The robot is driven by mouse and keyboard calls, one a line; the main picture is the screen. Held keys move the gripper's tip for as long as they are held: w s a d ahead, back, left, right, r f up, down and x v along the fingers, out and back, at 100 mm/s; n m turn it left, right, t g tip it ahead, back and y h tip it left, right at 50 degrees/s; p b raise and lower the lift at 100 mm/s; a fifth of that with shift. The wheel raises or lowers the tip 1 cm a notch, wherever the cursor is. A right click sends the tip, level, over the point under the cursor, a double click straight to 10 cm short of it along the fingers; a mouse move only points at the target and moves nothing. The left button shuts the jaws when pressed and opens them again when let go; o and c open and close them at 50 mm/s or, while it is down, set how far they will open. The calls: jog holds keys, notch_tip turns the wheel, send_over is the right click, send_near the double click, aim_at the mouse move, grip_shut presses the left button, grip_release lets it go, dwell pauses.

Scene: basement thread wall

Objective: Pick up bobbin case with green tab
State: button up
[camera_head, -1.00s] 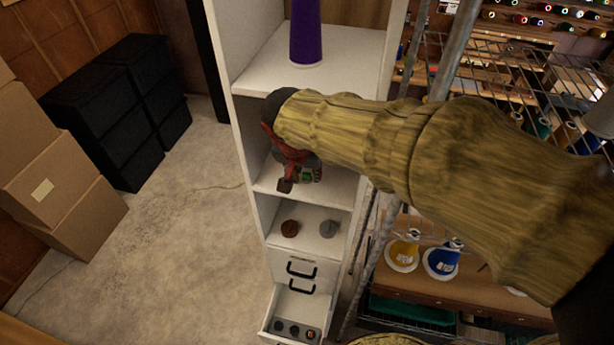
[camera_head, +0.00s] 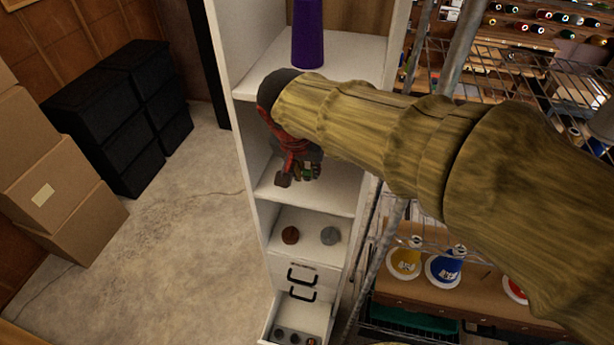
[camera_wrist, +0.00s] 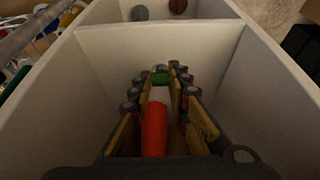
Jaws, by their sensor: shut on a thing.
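My gripper (camera_head: 296,177) is inside a middle compartment of the tall white shelf (camera_head: 335,193), pointing down. Its fingers also show in the wrist view (camera_wrist: 160,79), closed on the small dark bobbin case with the green tab (camera_wrist: 160,76).
A brown piece (camera_head: 290,235) and a grey piece (camera_head: 330,235) sit on the compartment below. An open drawer (camera_head: 318,315) holds small dark items. A purple cone (camera_head: 307,35) stands above. A wire rack (camera_head: 465,75) is close on the right.

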jog(key=s+a+r+b, duration=0.2)
jog(key=s+r+b, duration=0.1)
jog(key=s+r, duration=0.6)
jog(key=s, duration=0.4)
jog(key=shift+a, duration=0.4)
